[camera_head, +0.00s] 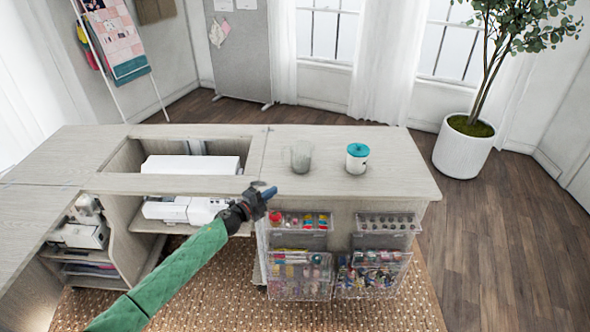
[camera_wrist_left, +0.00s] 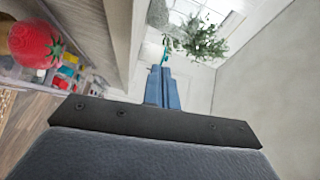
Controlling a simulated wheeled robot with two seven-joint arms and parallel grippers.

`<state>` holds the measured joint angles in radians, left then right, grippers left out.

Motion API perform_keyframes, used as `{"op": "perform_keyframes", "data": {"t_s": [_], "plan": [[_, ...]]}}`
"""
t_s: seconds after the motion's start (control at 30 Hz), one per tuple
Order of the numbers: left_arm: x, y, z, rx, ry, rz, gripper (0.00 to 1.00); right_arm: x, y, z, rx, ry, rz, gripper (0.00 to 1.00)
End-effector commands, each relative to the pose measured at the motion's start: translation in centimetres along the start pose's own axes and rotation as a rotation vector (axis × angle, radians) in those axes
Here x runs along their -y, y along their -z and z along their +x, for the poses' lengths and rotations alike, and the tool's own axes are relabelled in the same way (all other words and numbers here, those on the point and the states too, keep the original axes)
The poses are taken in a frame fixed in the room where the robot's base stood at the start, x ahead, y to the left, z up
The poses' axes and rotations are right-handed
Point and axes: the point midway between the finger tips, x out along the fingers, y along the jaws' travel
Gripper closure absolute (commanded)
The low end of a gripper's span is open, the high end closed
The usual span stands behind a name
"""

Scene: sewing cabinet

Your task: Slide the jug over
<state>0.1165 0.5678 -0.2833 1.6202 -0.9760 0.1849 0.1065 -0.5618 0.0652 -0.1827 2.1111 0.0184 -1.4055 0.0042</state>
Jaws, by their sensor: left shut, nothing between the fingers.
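A translucent grey jug (camera_head: 301,156) stands upright on the pale wooden cabinet top (camera_head: 400,182), right of the machine opening. My left gripper (camera_head: 268,191) is at the cabinet's front edge, in front of the jug and to its left, apart from it. Its blue fingers (camera_wrist_left: 163,88) are closed together with nothing between them in the left wrist view. A greyish rounded shape at the top of that view may be the jug; I cannot tell for sure. My right gripper is not in view.
A white jar with a teal lid (camera_head: 357,160) stands right of the jug. A white sewing machine (camera_head: 190,165) sits in the opening to the left. Clear organizers (camera_head: 300,275) hang on the front; a red strawberry-shaped thing (camera_wrist_left: 35,45) is there. The top's right end is clear.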

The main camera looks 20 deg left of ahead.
Motion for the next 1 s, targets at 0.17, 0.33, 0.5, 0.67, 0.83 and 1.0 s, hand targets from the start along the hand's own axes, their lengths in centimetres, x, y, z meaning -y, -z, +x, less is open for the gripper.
{"op": "perform_keyframes", "data": {"t_s": [0.17, 0.33, 0.5, 0.67, 0.83, 1.0], "plan": [[2.1, -0.3, 0.9, -0.079, -0.01, 0.105, 1.0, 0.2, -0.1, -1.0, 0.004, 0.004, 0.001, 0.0], [2.6, -0.3, 1.4, -0.095, -0.013, 0.126, 1.0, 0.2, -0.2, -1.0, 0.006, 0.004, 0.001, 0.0], [2.8, -0.1, 3.2, -0.095, -0.012, 0.123, 1.0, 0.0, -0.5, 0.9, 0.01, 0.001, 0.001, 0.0], [2.8, 0.1, 5.8, -0.094, -0.011, 0.122, 1.0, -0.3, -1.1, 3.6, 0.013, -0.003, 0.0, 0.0], [2.7, 0.5, 8.6, -0.094, -0.011, 0.121, 1.0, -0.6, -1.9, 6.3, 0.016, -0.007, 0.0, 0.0], [2.6, 0.7, 11.2, -0.093, -0.011, 0.122, 1.0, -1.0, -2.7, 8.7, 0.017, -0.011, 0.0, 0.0]]}}
